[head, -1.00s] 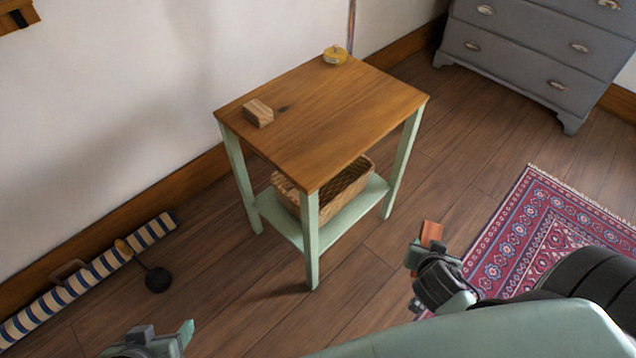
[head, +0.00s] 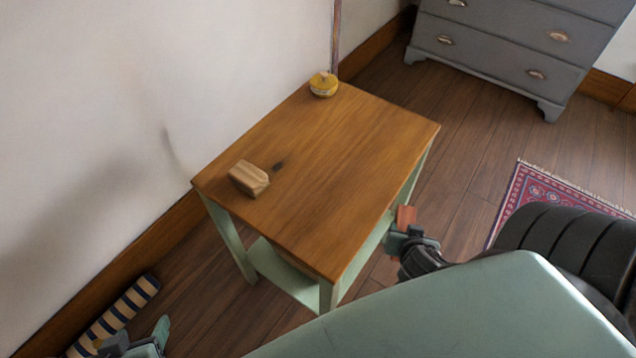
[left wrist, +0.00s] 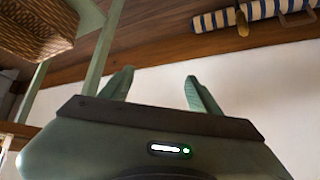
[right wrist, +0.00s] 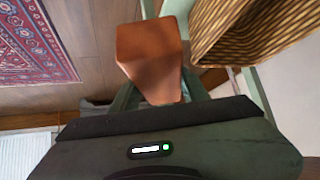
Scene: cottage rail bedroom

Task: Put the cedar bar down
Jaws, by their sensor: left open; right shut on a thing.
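The cedar bar, a reddish-brown block, is in my right gripper (right wrist: 158,95). In the right wrist view the cedar bar (right wrist: 150,50) stands out between the fingers. In the head view the cedar bar (head: 405,217) shows just beyond the right edge of the wooden-topped table (head: 330,150), with my right gripper (head: 402,232) below it. My left gripper (left wrist: 160,82) is open and empty; in the head view it (head: 145,340) is at the bottom left, beside the table's lower left side.
A light wooden block (head: 248,178) lies near the tabletop's left edge, beside a dark mark. The tabletop's middle and right are clear. A woven basket (right wrist: 245,35) is near the right gripper. A grey dresser (head: 510,45) stands behind.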

